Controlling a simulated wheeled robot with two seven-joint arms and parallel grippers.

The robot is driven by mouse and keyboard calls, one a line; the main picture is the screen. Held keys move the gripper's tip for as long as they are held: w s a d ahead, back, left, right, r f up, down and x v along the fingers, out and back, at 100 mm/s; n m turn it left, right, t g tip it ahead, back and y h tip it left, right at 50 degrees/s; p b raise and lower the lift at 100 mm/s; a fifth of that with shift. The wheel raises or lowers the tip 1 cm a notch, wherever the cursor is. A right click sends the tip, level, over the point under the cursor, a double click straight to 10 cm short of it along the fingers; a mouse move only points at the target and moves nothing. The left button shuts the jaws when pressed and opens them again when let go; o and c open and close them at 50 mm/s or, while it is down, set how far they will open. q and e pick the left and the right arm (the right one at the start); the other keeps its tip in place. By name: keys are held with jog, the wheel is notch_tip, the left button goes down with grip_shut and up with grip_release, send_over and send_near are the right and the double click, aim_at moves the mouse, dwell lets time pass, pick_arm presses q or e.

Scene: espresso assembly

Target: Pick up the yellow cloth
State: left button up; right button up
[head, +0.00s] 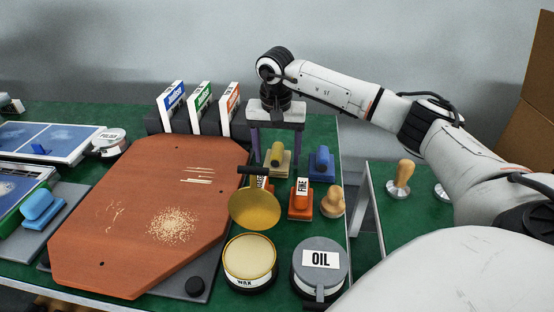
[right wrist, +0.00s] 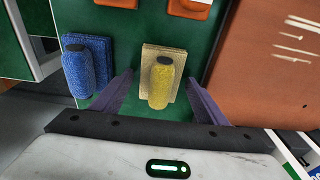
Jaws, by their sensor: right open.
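The yellow cloth (head: 277,154) is a rolled bundle with a dark end, lying on a tan ribbed block at the back right of the green table. In the right wrist view the yellow cloth (right wrist: 161,82) sits between the open fingers on its tan block (right wrist: 148,60). My right gripper (head: 276,160) points down over it, with a finger on each side; it also shows in the right wrist view (right wrist: 155,95). The fingers are apart from the cloth and the jaws are empty. My left gripper is not in view.
A blue cloth roll (head: 322,162) stands close beside on the right. Orange blocks (head: 300,200), a wooden knob tool (head: 333,203), a gold pan (head: 255,209) and an OIL tin (head: 320,265) are in front. Boxes (head: 200,103) stand behind left. A brown board (head: 150,215) fills the left.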

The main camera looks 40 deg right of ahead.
aim_at(277, 148)
jog(key=c, duration=1.1)
jog(key=shift+r, duration=0.1)
jog(key=shift+c, duration=0.2)
notch_tip(277, 148, up, 10)
jog(key=shift+p, duration=0.5)
jog(key=o, duration=0.4)
jog(key=shift+c, duration=1.4)
